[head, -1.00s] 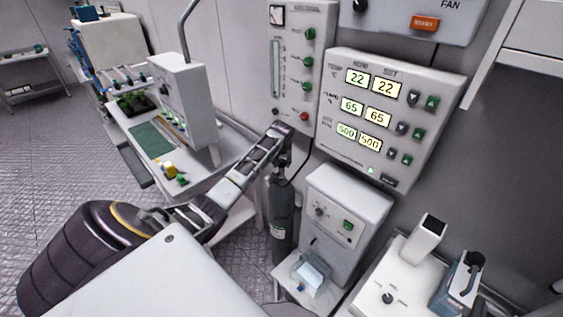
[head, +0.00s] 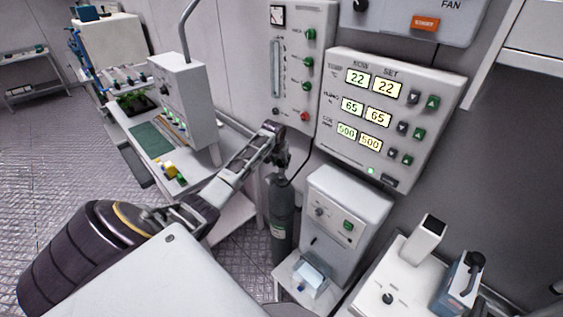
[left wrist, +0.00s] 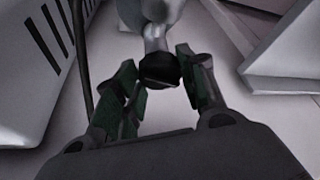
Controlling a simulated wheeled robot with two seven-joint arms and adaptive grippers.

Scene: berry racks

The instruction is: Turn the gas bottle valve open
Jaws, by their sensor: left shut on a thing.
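The gas bottle (head: 281,222) is a dark grey-green cylinder standing upright beside the white cabinet. My left gripper (head: 279,166) is at the top of the bottle, where it hides most of the valve in the head view. In the left wrist view, a round black valve knob (left wrist: 159,72) sits on a pale metal stem (left wrist: 155,44). The green-padded fingers of my left gripper (left wrist: 160,76) are shut on the knob, one on each side. Any open or shut marking on the valve cannot be seen. My right gripper is not in view.
A white cabinet (head: 347,207) stands right of the bottle, with a small pale box (head: 310,279) at its foot. A wall panel with lit displays (head: 385,115) hangs above. A bench (head: 130,127) with a green mat stands left of my arm.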

